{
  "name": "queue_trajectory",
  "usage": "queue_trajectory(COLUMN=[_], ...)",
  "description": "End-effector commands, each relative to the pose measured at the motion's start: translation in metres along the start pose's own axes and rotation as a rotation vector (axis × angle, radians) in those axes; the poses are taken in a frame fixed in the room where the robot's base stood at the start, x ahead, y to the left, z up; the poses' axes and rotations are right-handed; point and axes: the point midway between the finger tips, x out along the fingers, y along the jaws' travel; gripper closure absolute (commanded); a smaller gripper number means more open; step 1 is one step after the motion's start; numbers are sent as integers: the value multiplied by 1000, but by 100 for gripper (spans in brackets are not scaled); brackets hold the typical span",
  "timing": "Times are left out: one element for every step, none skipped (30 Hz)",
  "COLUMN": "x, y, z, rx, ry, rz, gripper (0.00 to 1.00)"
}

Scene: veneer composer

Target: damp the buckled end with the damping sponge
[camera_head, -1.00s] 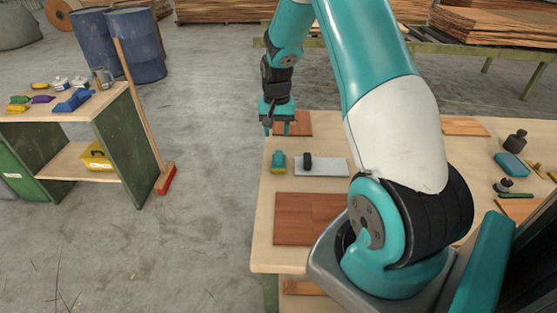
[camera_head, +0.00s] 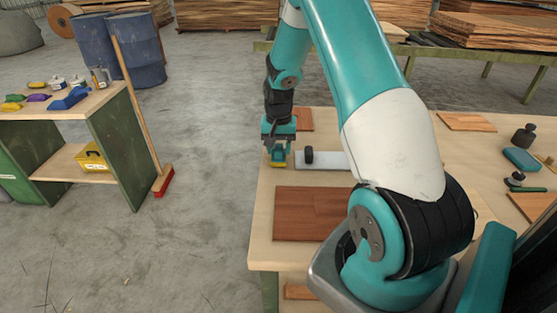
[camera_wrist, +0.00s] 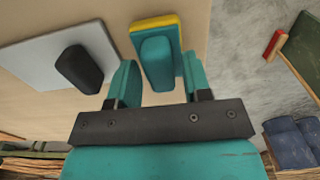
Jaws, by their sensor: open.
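The sponge, a teal block with a yellow layer (camera_wrist: 157,28), lies on the pale workbench near its left edge. In the head view the sponge (camera_head: 278,166) shows just beneath my gripper (camera_head: 279,147). In the wrist view my gripper (camera_wrist: 162,80) is open, its two teal fingers apart, with the near end of the sponge's teal top between or just beyond them. I cannot tell whether they touch it. Reddish-brown veneer panels lie on the bench: a large one (camera_head: 305,213) in front and a small one (camera_head: 305,118) behind. No buckled end can be made out.
A pale flat plate with a black knob (camera_head: 309,156) lies just right of the sponge. At the bench's right are a dark weight (camera_head: 523,136) and a teal block (camera_head: 520,160). A side shelf (camera_head: 95,110) and a broom stand left, across open floor.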

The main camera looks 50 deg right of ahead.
Motion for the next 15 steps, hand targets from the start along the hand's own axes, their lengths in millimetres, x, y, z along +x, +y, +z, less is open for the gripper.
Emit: queue_trajectory(x=[0,0,0,0,0,0,0,0,0,0,0,0,0,0,-1], y=[0,0,0,0,0,0,0,0,0,0,0,0,0,0,0], z=[0,0,0,0,0,0,0,0,0,0,0,0,0,0,0], rx=[0,0,0,0,0,0,0,0,0,0,0,0,0,0,0], ry=[0,0,0,0,0,0,0,0,0,0,0,0,0,0,0], rz=[0,0,0,0,0,0,0,0,0,0,0,0,0,0,0], gripper=[55,55,55,55,55,58,64,71,81,88,94,99,99,99,99])
